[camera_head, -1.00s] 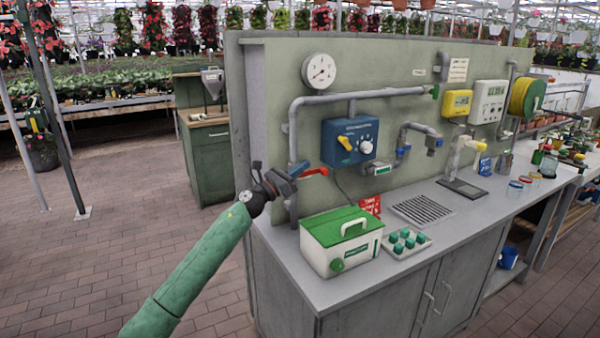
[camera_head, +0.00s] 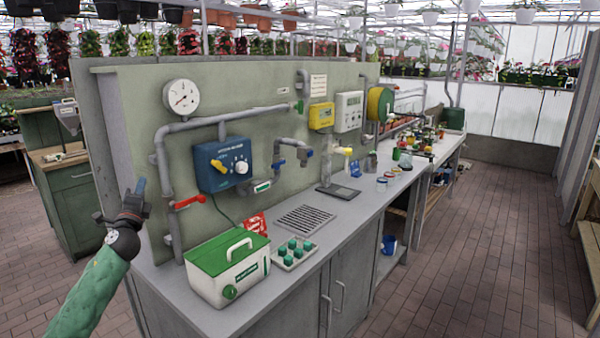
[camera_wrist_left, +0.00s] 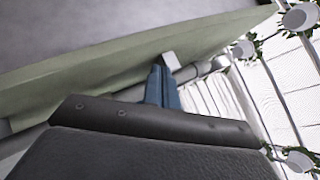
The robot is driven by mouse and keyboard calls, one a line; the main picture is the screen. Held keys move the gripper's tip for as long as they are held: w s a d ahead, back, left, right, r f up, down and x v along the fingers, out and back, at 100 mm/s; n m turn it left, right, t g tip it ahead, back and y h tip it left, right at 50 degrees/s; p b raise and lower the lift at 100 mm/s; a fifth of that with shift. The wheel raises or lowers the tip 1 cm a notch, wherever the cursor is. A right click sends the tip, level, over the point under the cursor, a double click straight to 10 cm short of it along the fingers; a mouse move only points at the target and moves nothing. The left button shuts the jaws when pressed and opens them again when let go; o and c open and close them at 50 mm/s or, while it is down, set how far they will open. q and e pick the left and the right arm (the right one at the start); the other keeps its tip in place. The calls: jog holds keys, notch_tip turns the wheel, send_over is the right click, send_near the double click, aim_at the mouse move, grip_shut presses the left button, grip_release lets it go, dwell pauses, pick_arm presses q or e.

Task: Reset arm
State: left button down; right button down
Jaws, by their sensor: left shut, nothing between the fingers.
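My left gripper (camera_head: 139,187) is at the left in the head view, at the end of my green arm. It is shut with nothing between its fingers and points upward. It appears beside the left end of the pale green panel (camera_head: 120,110), left of the red-handled valve (camera_head: 190,201). In the left wrist view the blue-grey fingertips (camera_wrist_left: 162,88) are together, with the panel's edge (camera_wrist_left: 120,65) behind them. Whether the gripper touches the panel or pipe cannot be told. My right gripper does not show.
A grey counter (camera_head: 200,316) holds a green-lidded white box (camera_head: 213,285) and a tray of green pieces (camera_head: 311,250). A gauge (camera_head: 181,97), pipes and a blue control box (camera_head: 212,177) are on the panel. Brick floor is free on the right (camera_head: 470,240).

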pick_arm(q)
jog(key=s+d+f+n+g, duration=0.4)
jog(key=s+f+n+g, duration=0.15)
jog(key=f, duration=0.35)
jog(key=s+d+f+n+g+y, duration=0.1)
jog(key=s+d+f+n+g, duration=0.35)
jog(key=s+f+n, duration=0.4)
jog(key=s+d+f+n+g, duration=0.4)
jog(key=s+d+f, duration=0.1)
jog(key=f, duration=0.6)
jog(key=s+d+f+g+h, duration=0.1)
jog(key=s+d+f, duration=0.4)
jog(key=s, duration=0.8)
jog(key=s+d+f+g+h, duration=0.2)
jog(key=s+d+f+g, duration=0.2)
jog(key=s+f, duration=0.8)
jog(key=s+d+f+g+h, duration=0.1)
jog(key=s+d+f, duration=0.6)
jog(key=s, duration=0.7)
jog(key=shift+s+d+f+n+g+h, duration=0.2)
jog(key=shift+d+f+n+g+h, duration=0.15)
jog(key=shift+f+g, duration=0.5)
